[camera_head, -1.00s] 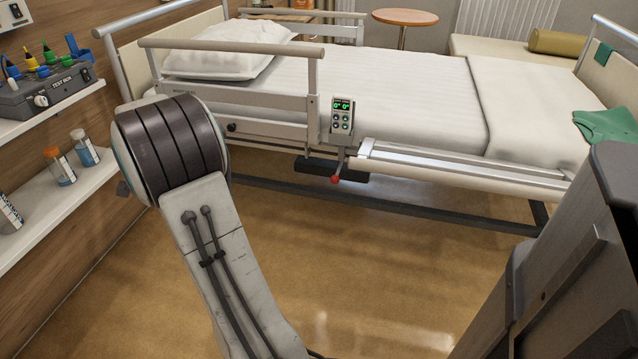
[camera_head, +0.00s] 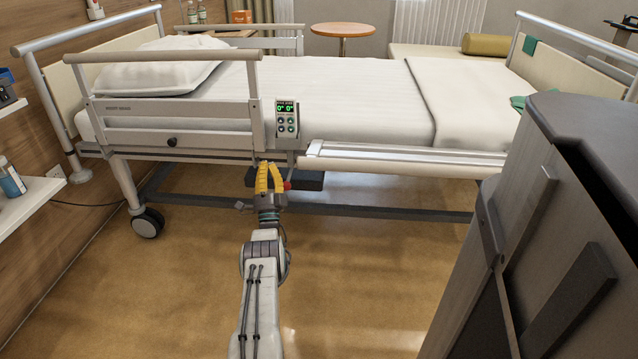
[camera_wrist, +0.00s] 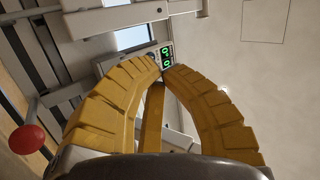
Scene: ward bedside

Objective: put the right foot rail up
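The bed's near-side foot rail (camera_head: 405,157) is down, a silver bar low along the mattress side, right of the control panel. A red-knobbed lever (camera_head: 287,186) hangs below the panel; its red ball (camera_wrist: 27,139) shows at the left in the wrist view. My gripper (camera_head: 269,167) has yellow fingers and points at the bed just left of the red knob. In the wrist view the fingertips (camera_wrist: 163,68) come together, with nothing seen held between them. The exact gap between gripper and bed frame is hard to judge.
The near head rail (camera_head: 170,100) is up. The control panel (camera_head: 287,117) has a green display and also shows in the wrist view (camera_wrist: 166,56). A caster (camera_head: 147,223) stands at lower left. Shelves (camera_head: 30,205) line the left wall. The floor before the bed is clear.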

